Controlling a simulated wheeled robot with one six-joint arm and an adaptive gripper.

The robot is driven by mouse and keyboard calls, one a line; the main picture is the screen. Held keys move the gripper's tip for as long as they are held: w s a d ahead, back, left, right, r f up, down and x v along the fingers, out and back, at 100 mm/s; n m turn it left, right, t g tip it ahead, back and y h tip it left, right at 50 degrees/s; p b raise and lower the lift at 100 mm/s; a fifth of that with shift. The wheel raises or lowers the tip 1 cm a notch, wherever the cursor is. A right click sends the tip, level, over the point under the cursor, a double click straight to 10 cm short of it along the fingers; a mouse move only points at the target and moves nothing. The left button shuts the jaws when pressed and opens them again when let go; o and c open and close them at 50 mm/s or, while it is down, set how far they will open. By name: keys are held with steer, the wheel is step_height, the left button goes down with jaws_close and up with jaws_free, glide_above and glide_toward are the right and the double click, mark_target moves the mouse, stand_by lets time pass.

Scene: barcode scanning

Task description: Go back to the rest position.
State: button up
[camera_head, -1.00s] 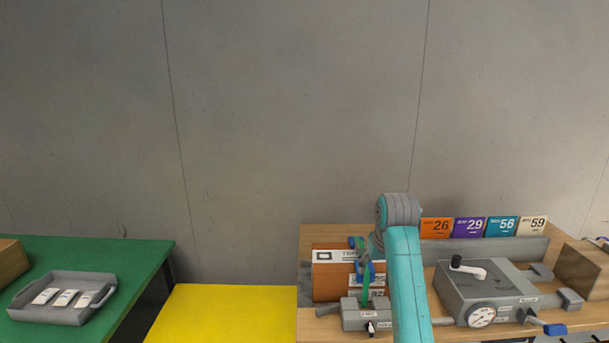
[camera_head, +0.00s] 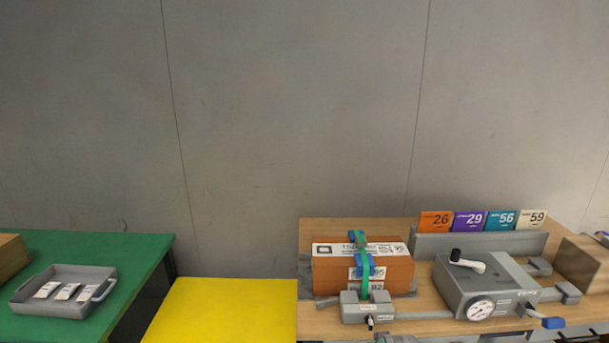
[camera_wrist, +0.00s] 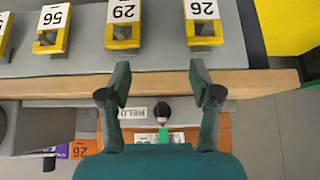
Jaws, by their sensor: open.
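My gripper (camera_wrist: 160,76) is open and empty in the wrist view, its two dark fingers spread apart. Between and beyond the fingers are a bench edge and yellow holders with white number tags: 26 (camera_wrist: 201,9), 29 (camera_wrist: 124,11) and 56 (camera_wrist: 54,16). In the head view only a small teal piece of my arm shows at the bottom edge. The orange-brown box (camera_head: 335,273) sits on the wooden bench (camera_head: 320,232), with white labels and a green strap with blue parts over its front.
A grey device with a dial (camera_head: 470,290) stands right of the box. Coloured number cards (camera_head: 470,221) stand behind it. A brown block (camera_head: 583,265) is at the far right. A grey tray (camera_head: 40,308) with white-labelled items lies on the green table (camera_head: 110,247). The yellow surface (camera_head: 230,308) is clear.

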steer(key=s+f+t, duration=0.1)
steer(key=s+f, duration=0.4)
steer(key=s, duration=0.3)
steer(key=s+f+t, duration=0.1)
steer(key=s+f, duration=0.4)
steer(key=s, duration=0.3)
steer(key=s+t, duration=0.2)
steer(key=s, duration=1.1)
steer(key=s+r+t, duration=0.2)
steer(key=s+r, duration=0.7)
steer(key=s, duration=0.3)
steer(key=s+r+t, duration=0.1)
steer(key=s+r, duration=0.8)
steer(key=s, duration=0.3)
steer(key=shift+s+r+t, duration=0.15)
steer(key=shift+s+t, duration=0.1)
steer(key=shift+t, duration=0.15)
